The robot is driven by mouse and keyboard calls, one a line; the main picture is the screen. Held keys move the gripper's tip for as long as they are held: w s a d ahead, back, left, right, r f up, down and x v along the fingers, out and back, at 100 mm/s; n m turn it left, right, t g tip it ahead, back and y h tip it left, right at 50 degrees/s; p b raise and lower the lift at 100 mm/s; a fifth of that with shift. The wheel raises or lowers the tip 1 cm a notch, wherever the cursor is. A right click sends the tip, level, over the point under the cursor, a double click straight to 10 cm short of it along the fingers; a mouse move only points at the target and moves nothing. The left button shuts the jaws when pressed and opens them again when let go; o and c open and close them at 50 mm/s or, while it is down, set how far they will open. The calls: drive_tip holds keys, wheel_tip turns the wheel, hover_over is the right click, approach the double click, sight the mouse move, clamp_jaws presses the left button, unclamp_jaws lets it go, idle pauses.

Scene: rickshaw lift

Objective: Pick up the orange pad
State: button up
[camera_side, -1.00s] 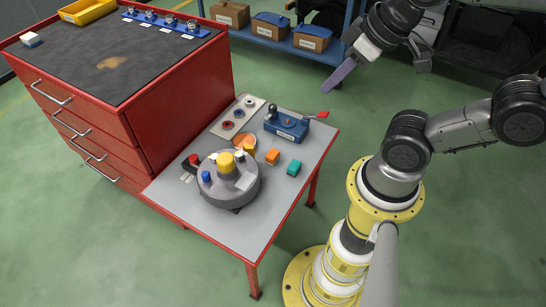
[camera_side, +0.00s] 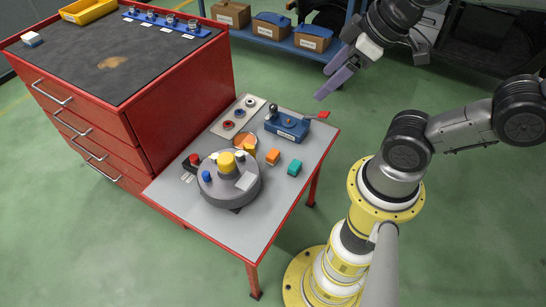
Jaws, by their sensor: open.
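The orange pad (camera_side: 273,156) is a small block lying on the grey table (camera_side: 240,232), left of a teal block (camera_side: 294,167) of similar size. My gripper (camera_side: 327,83) has purple fingers that stand apart, with nothing between them. It hangs above and behind the table's far right corner, well clear of the orange pad.
A grey round fixture (camera_side: 228,186) with a yellow knob stands in front-left of the pad. A blue vise-like device (camera_side: 287,125) with a red-tipped lever stands behind it. A red drawer cabinet (camera_side: 160,120) borders the table's left side.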

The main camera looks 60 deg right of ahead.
drive_tip(key=w+d+r+n, duration=0.1)
drive_tip(key=w+r+n, duration=0.2)
drive_tip(key=w+n, duration=0.7)
drive_tip(key=w+d+f+n, duration=0.2)
drive_tip(key=w+d+f, duration=0.15)
drive_tip(key=w, duration=0.55)
drive_tip(key=n+g, duration=0.4)
drive_tip(key=g, duration=0.2)
hover_over(273, 153)
wheel_tip(273, 153, down, 35)
wheel_tip(273, 153, down, 7)
drive_tip(key=shift+s+d+r, duration=0.1)
drive_tip(key=shift+s+r, duration=0.05)
drive_tip(key=shift+r, duration=0.05)
drive_tip(key=shift+a+f, duration=0.2)
drive_tip(key=shift+f, duration=3)
